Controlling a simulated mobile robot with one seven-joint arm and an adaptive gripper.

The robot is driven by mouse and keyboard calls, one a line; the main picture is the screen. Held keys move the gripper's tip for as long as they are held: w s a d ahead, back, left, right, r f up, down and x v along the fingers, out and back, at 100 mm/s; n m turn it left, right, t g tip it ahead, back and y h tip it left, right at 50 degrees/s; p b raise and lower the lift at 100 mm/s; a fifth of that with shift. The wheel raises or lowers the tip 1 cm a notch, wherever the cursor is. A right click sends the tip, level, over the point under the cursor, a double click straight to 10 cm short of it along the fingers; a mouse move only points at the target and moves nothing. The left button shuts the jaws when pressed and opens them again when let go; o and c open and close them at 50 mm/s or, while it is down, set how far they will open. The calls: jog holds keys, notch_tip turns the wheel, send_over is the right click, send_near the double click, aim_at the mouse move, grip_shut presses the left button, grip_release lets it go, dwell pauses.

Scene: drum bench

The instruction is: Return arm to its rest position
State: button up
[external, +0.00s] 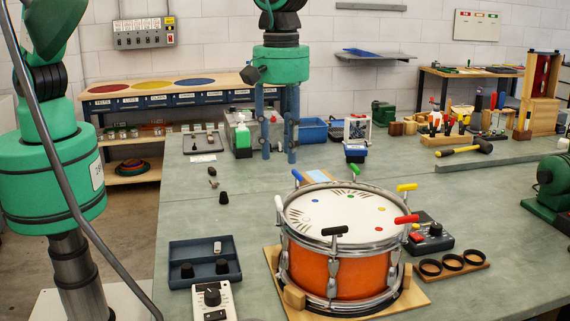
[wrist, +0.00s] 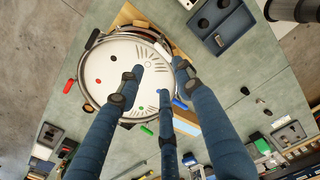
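My gripper (external: 279,155) hangs from the green wrist at the top centre of the external view, fingers pointing down. Its blue fingers are spread apart with nothing between them. In the wrist view, the three fingers of my gripper (wrist: 157,82) are also apart and empty. The drum (external: 336,262) stands upright on a wooden base at the front centre of the bench. Its white head (wrist: 124,60) shows beyond the fingers in the wrist view. Colored handles sit around its rim. In the external view my gripper appears above and behind the drum, not touching it.
A dark tray (external: 205,274) with small parts and a white dial box (external: 213,300) lie left of the drum. A wooden holder with three rings (external: 453,263) lies to its right. A mallet (external: 465,149) and tool stands are further back. The bench's left-middle surface is mostly clear.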

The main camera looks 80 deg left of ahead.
jog(key=s+a+r+m+t+b, duration=0.1)
jog(key=s+a+r+m+b, duration=0.15)
jog(key=a+r, duration=0.6)
jog(key=s+a+r+m+t+h+b, duration=0.1)
jog(key=s+a+r+m, duration=0.15)
jog(key=a, duration=1.05)
jog(key=s+a+r+m+t+b, duration=0.1)
jog(key=s+a+r+m, duration=0.15)
jog(key=a+r, duration=0.65)
jog(key=s+a+f+m+t+b, duration=0.1)
jog(key=s+a+m, duration=0.1)
jog(key=s+a, duration=0.5)
jog(key=s+a+f+m+b, duration=0.1)
jog(key=s+a+m+b, duration=0.15)
jog(key=s+a, duration=0.45)
jog(key=s+a+f+m, duration=0.2)
jog(key=s+a, duration=0.2)
jog(key=s, duration=0.1)
jog(key=s+a+f+m+t+y+b, duration=0.1)
jog(key=s+a+f+m, duration=0.1)
jog(key=s+a, duration=0.3)
jog(key=shift+a+f+m+t, duration=0.15)
jog(key=shift+f+m+t, duration=0.2)
jog(key=shift+f, duration=0.35)
